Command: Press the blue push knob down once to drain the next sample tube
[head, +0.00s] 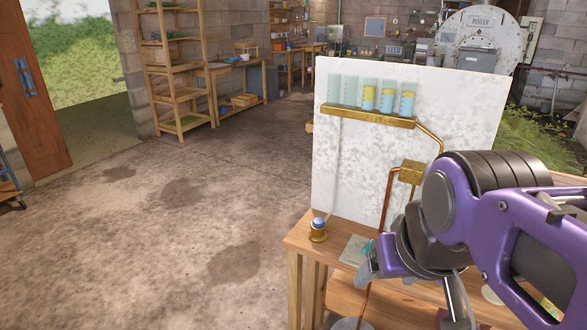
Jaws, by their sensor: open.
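The blue push knob (319,222) is a small blue cap on a brass base (317,235). It stands upright at the left front corner of the wooden table. Several sample tubes (369,95) stand in a row on a brass rail (367,117) on the white mottled panel.
The white panel (335,165) rises behind the knob. Copper pipes and a brass block (411,172) are on the panel, near my arm. A grey plate (354,250) lies on the wooden table (298,243) between knob and gripper. The floor to the left is clear.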

